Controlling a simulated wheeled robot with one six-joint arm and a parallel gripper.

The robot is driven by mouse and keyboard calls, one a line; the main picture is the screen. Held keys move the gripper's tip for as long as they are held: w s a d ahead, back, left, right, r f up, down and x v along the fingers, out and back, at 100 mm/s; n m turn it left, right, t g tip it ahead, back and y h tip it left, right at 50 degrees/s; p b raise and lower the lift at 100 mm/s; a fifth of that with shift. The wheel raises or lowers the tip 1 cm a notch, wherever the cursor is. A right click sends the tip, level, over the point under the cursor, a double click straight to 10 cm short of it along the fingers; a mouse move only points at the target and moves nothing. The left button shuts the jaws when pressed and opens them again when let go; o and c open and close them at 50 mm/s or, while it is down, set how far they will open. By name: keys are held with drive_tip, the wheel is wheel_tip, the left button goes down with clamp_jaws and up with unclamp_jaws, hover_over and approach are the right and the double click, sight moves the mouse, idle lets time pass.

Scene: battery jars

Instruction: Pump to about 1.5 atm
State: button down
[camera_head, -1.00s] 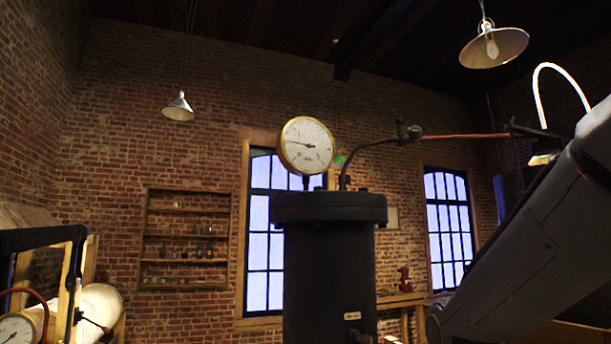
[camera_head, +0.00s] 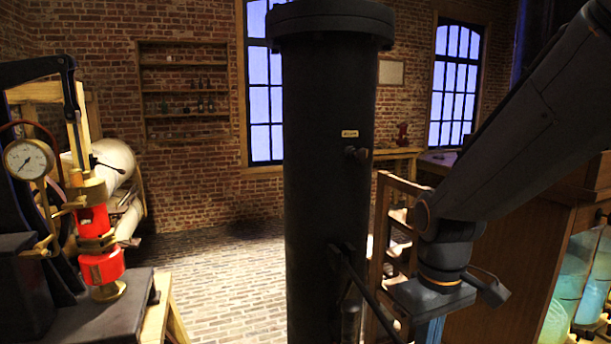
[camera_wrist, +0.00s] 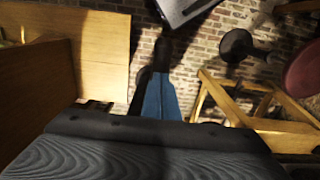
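A tall black cylinder (camera_head: 328,210) stands upright in the middle of the head view. A small label and a valve-like knob (camera_head: 357,153) are on its side. A dark lever-like bar (camera_head: 362,290) slants down to the right from its lower part. My gripper (camera_head: 428,332) is at the bottom edge of the head view, right of the bar. In the wrist view a blue tapered piece (camera_wrist: 160,97) shows ahead of my wrist; I cannot tell whether the gripper holds anything.
A bench (camera_head: 135,305) at left carries a red cylinder (camera_head: 100,240) and a small dial gauge (camera_head: 28,160). A wooden frame (camera_head: 392,215) stands close behind my arm. A wooden cabinet with glass jars (camera_head: 585,280) is at right. Brick floor (camera_head: 225,285) is clear left of the cylinder.

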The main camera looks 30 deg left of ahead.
wheel_tip(320, 180, up, 14)
drive_tip(key=p, duration=0.6)
drive_tip(key=shift+f, duration=0.15)
drive_tip(key=shift+f, duration=0.1)
idle(2.0)
idle(2.5)
idle(2.4)
